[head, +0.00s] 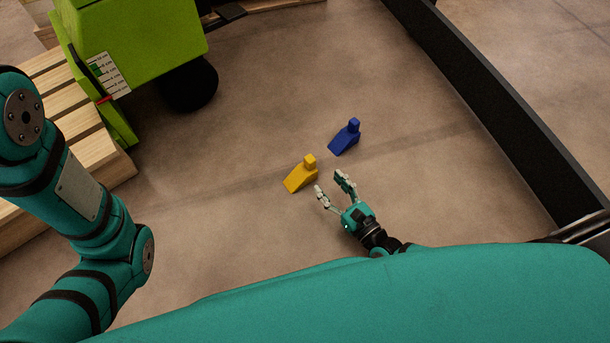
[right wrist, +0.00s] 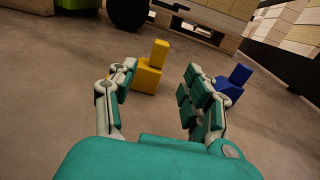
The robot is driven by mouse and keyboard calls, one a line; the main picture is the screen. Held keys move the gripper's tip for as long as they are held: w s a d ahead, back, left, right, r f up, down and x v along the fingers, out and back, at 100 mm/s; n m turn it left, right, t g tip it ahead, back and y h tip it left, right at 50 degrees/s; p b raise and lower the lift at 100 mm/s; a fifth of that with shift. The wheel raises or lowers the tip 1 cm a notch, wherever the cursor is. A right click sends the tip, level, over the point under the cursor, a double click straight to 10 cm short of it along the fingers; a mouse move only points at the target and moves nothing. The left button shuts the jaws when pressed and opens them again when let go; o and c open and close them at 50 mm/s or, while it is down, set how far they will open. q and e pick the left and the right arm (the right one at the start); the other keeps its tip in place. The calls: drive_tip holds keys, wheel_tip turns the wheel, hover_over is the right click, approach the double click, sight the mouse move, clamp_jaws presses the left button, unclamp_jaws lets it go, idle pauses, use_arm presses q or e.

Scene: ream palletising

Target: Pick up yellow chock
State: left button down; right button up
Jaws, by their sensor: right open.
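The yellow chock (head: 300,175) is a wedge with a small block on top, lying on the concrete floor in the middle of the head view. My right gripper (head: 332,183) is open and empty, just to the lower right of it, with its fingers pointing up the picture. In the right wrist view the yellow chock (right wrist: 149,72) stands ahead of the open fingers (right wrist: 160,85), nearer the left finger, which hides a little of its left side. I cannot tell any contact. My left arm shows at the left, but its gripper is out of view.
A blue chock (head: 345,137) of similar shape lies beyond the yellow one, up and to the right. A green wheeled machine (head: 140,45) and wooden slats (head: 85,135) stand at the left. A long dark barrier (head: 480,100) runs along the right. Floor between is clear.

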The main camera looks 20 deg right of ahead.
sight(313, 165)
drive_tip(key=b+x, duration=0.1)
drive_tip(key=x, duration=0.3)
drive_tip(key=shift+a, duration=0.1)
drive_tip(key=b+x, duration=0.1)
drive_tip(key=x, duration=0.2)
drive_tip(key=b+x, duration=0.1)
drive_tip(key=shift+w+a+r+b, duration=0.1)
drive_tip(key=shift+w+r+b, duration=0.05)
drive_tip(key=shift+r+b, duration=0.2)
drive_tip(key=shift+w+a+r, duration=0.1)
drive_tip(key=shift+w, duration=0.3)
clamp_jaws()
